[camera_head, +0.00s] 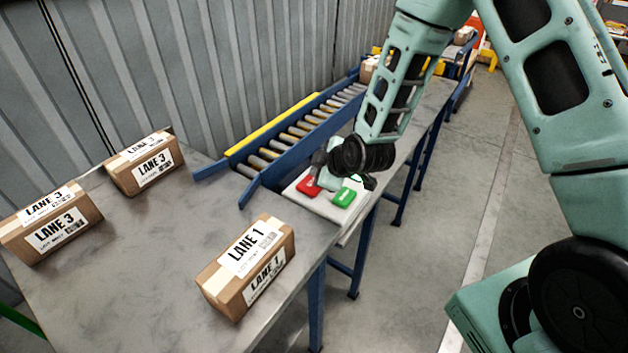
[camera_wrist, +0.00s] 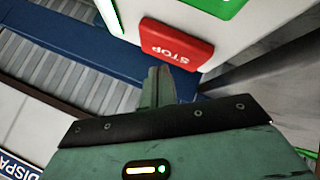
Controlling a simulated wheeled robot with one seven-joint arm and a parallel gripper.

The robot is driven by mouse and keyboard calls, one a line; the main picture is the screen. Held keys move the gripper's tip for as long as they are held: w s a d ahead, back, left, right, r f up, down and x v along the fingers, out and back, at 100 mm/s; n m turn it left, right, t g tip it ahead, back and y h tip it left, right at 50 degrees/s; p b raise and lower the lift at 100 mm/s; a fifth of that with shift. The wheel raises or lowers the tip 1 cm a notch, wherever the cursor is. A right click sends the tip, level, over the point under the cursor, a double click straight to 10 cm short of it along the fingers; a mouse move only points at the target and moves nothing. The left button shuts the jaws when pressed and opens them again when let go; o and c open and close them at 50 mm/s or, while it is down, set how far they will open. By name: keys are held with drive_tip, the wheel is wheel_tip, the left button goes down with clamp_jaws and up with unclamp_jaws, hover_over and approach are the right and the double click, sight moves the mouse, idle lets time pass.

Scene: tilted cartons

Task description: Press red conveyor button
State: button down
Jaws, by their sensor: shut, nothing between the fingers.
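The red button (camera_head: 309,187) sits on a white control box (camera_head: 325,208) beside the roller conveyor, left of a green button (camera_head: 343,197). In the wrist view the red button (camera_wrist: 177,45) reads STOP, and part of the green button (camera_wrist: 215,5) shows at the top edge. My gripper (camera_wrist: 163,80) is shut and empty, its tips close to the red button's edge. I cannot tell whether they touch it. In the head view my gripper (camera_head: 325,172) is over the box, partly hidden by my wrist.
The roller conveyor (camera_head: 305,128) with blue rails runs away behind the box. A LANE 1 carton (camera_head: 247,265) and two LANE 3 cartons (camera_head: 145,163) (camera_head: 50,222) stand on the grey table (camera_head: 160,270). A corrugated wall (camera_head: 190,70) stands behind. Open floor lies right of the conveyor.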

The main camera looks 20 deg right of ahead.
drive_tip(key=shift+f, duration=0.1)
idle(0.4)
drive_tip(key=shift+f+b, duration=0.35)
drive_tip(key=shift+b, duration=0.1)
drive_tip(key=shift+f+b, duration=0.5)
drive_tip(key=shift+f, duration=0.05)
idle(0.6)
drive_tip(key=shift+r, duration=0.1)
drive_tip(key=shift+r+p, duration=0.65)
drive_tip(key=shift+r, duration=0.2)
drive_tip(key=shift+r+p, duration=1.7)
drive_tip(key=shift+r, duration=0.8)
